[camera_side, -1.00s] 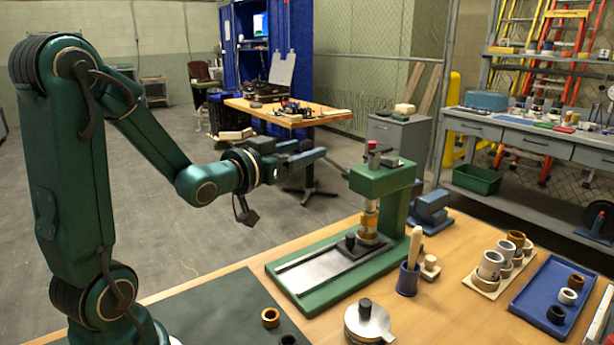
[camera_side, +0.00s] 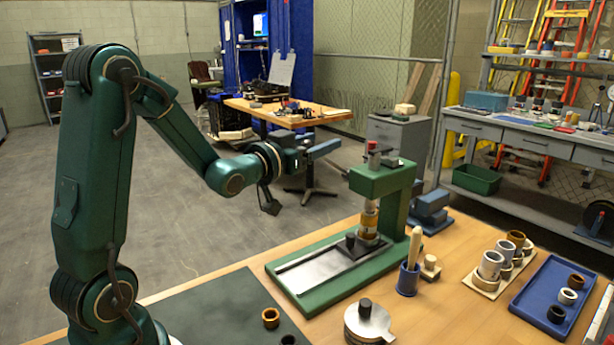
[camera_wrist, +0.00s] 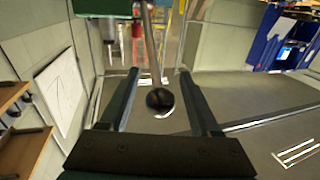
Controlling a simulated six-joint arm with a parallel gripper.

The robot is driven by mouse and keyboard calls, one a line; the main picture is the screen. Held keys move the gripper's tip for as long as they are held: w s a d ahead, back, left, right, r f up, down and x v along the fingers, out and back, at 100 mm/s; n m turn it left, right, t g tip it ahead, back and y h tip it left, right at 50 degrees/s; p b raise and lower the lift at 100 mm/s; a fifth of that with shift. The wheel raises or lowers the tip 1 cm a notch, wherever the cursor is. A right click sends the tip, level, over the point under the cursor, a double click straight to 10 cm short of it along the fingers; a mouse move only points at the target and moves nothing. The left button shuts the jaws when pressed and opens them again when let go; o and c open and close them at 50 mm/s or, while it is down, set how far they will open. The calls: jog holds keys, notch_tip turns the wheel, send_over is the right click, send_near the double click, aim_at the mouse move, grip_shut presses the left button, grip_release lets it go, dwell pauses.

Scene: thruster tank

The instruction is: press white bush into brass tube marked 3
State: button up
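The green arbor press (camera_side: 385,183) stands on the table. A brass-coloured tube (camera_side: 368,222) is upright under its ram, with a paler piece above it; I cannot tell whether that is a bush or the ram. No number is legible. A white bush (camera_side: 568,296) sits in the blue tray between a brown ring and a black ring. My gripper (camera_side: 325,150) is in the air left of the press head. In the wrist view my gripper (camera_wrist: 158,72) is open, and a black lever knob (camera_wrist: 160,100) shows between its fingers; contact is not visible.
A board (camera_side: 486,285) carries several grey and brass tubes. The blue tray (camera_side: 530,298) is right of it. A blue cup with a wooden handle (camera_side: 408,280) and a round metal pot (camera_side: 368,322) stand before the press. A brass ring (camera_side: 270,318) lies on the dark mat.

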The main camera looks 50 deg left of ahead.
grip_shut()
dwell(1.3)
